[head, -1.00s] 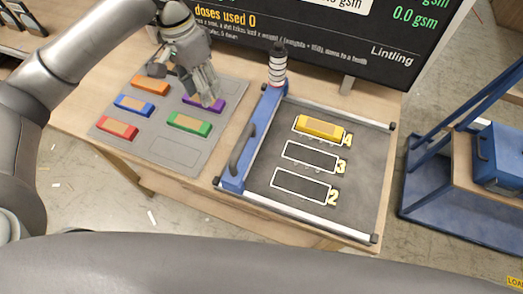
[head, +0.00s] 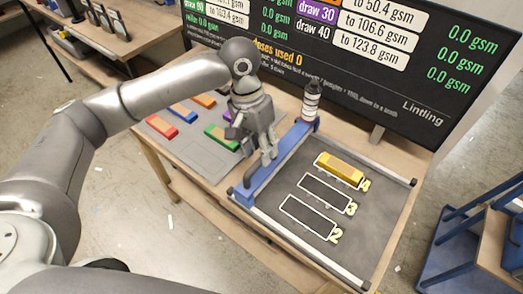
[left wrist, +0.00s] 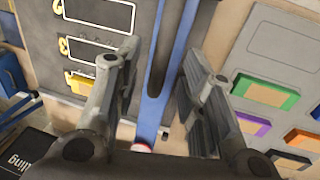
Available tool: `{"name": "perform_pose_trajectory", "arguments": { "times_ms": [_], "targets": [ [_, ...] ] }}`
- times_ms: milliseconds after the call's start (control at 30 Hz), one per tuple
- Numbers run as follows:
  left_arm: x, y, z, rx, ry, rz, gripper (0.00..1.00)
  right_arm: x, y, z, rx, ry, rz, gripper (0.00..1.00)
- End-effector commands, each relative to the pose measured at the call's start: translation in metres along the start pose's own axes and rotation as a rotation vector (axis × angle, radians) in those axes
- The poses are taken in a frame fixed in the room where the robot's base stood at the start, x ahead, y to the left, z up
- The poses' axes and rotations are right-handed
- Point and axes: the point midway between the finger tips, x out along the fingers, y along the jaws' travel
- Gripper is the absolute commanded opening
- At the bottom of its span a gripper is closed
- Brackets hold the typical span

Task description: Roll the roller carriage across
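The roller carriage (head: 287,150) is a blue bar with a dark handle (head: 250,176), at the left end of the railed grey board (head: 365,225). My left gripper (head: 262,157) is over the bar, at the handle. In the left wrist view the left gripper (left wrist: 160,62) is open, with one finger on each side of the blue bar (left wrist: 181,25) and its dark handle (left wrist: 164,50); I cannot tell whether the fingers touch it. A yellow block (head: 340,168) sits in slot 4; slots 3 (head: 325,192) and 2 (head: 308,216) are empty. My right gripper is not in view.
A grey mat with red (head: 161,125), blue (head: 183,113), orange (head: 204,101) and green (head: 221,139) blocks lies left of the carriage. A striped post (head: 311,102) stands at the carriage's far end. A display (head: 360,80) stands behind. A blue frame (head: 450,250) stands right.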

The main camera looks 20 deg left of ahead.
Motion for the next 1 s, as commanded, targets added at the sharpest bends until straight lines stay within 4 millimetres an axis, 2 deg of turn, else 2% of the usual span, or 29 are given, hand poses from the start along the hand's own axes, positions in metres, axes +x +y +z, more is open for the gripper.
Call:
{"name": "perform_pose_trajectory", "arguments": {
  "times_ms": [200,467,500,800,1000],
  "targets": [
    [0.018,0.0,0.0,0.0,0.001,0.0,0.37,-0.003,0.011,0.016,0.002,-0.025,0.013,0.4],
    [0.02,0.0,0.0,0.0,0.001,0.0,0.37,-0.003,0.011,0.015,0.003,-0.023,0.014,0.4],
    [0.02,0.0,0.0,0.0,0.001,0.0,0.36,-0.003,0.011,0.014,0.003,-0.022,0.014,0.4],
    [0.02,0.0,0.0,0.0,0.001,0.0,0.0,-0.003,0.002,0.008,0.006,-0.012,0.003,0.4],
    [0.02,0.0,0.0,0.0,0.001,-0.001,0.0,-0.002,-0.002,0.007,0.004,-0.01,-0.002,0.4]
  ]
}}
